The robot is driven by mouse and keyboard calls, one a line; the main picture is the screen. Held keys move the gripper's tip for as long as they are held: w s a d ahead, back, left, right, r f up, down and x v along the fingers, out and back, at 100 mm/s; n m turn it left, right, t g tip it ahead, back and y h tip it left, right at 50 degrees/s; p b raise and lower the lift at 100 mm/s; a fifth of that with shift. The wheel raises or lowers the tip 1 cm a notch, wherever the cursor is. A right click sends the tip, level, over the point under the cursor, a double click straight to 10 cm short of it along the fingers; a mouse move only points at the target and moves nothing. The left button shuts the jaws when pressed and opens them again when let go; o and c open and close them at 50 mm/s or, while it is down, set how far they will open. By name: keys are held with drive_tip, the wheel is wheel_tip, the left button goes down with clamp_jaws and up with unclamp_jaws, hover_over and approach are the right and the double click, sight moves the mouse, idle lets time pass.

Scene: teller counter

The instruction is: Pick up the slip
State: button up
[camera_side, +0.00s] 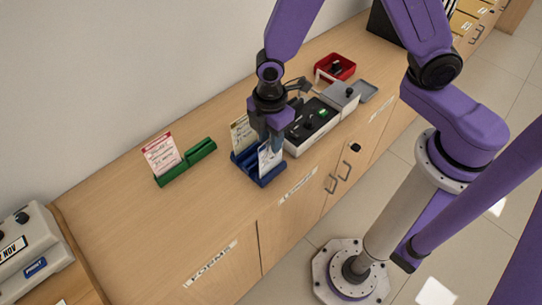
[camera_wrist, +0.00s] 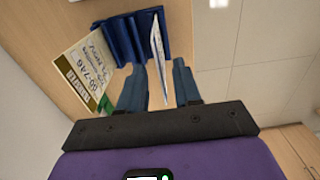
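A white slip (camera_side: 269,161) stands in a blue slotted holder (camera_side: 246,172). In the wrist view this slip (camera_wrist: 159,50) shows nearly edge-on between my two fingers, with gaps on both sides. My gripper (camera_side: 268,137) is open above the holder, pointing down; its fingertips (camera_wrist: 160,66) straddle the slip. A cream slip with printing (camera_wrist: 86,68) stands in the same blue holder (camera_wrist: 122,38), outside my left finger in the wrist view. It also shows behind my gripper in the side view (camera_side: 241,134). A pink-edged slip (camera_side: 162,155) stands in a green holder (camera_side: 201,152) to the left.
A device with a dark panel (camera_side: 309,124) sits close right of the blue holder. Beyond it are a grey tray (camera_side: 367,91) and a red tray (camera_side: 347,67). A grey machine (camera_side: 28,250) stands far left. The counter's (camera_side: 150,230) front left is clear.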

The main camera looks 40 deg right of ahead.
sight(268, 160)
wheel_tip(268, 160, down, 3)
drive_tip(key=shift+d+f, duration=0.1)
drive_tip(key=shift+f, duration=0.05)
clamp_jaws()
idle(0.4)
